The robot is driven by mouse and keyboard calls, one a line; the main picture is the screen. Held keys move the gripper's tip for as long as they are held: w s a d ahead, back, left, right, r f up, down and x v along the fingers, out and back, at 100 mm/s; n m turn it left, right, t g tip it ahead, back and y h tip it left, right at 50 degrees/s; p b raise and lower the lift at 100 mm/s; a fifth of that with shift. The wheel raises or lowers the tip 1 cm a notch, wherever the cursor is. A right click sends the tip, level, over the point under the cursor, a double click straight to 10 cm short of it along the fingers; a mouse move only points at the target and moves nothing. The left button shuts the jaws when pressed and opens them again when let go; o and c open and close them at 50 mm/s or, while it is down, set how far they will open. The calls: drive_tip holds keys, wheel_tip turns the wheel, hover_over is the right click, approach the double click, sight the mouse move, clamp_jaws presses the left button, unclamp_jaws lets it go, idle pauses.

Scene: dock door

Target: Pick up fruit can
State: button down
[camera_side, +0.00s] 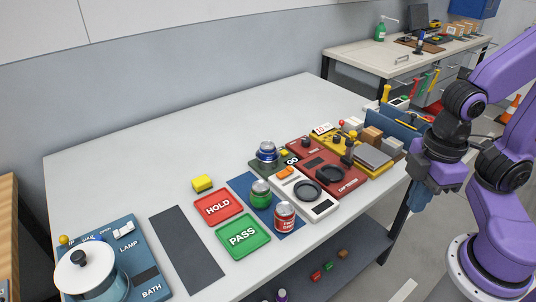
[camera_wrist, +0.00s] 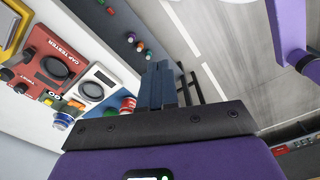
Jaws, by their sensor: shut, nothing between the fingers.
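A red can (camera_side: 284,217) with a white label band stands upright at the front edge of a dark blue mat (camera_side: 240,184); its print is too small to read surely. A green can (camera_side: 261,193) stands just behind it on the mat. A blue can (camera_side: 267,152) stands farther back on a dark green pad. In the wrist view the red can (camera_wrist: 128,104) shows left of the fingers, partly hidden by my gripper body. My gripper (camera_side: 417,200) is shut and empty, pointing down beyond the table's right end, well apart from the cans. Its fingers also show in the wrist view (camera_wrist: 160,82).
A white scale (camera_side: 320,208) and a red cap tester (camera_side: 350,182) stand right of the cans. Green PASS (camera_side: 242,237) and red HOLD (camera_side: 218,206) pads lie to the left. A blue bin (camera_side: 405,125) stands at the table's right end. The table's back left is clear.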

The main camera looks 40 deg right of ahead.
sight(270, 146)
idle(0.3)
drive_tip(key=shift+c, duration=1.5)
unclamp_jaws()
drive_tip(key=w+d+f+n+t+h, duration=0.1)
drive_tip(key=w+d+n+t+h, duration=0.3)
drive_tip(key=w, duration=0.6)
drive_tip(key=w+d+n+t+h, duration=0.25)
drive_tip(key=w+n+t, duration=0.3)
drive_tip(key=w, duration=0.45)
drive_tip(key=w+a+f+n+t+y, duration=0.5)
drive_tip(key=w+a+n, duration=0.4)
drive_tip(key=n, duration=0.5)
drive_tip(key=shift+g+y, duration=0.55)
drive_tip(key=x, duration=1.8)
drive_tip(key=shift+d+f, duration=0.3)
drive_tip(key=shift+f, duration=0.05)
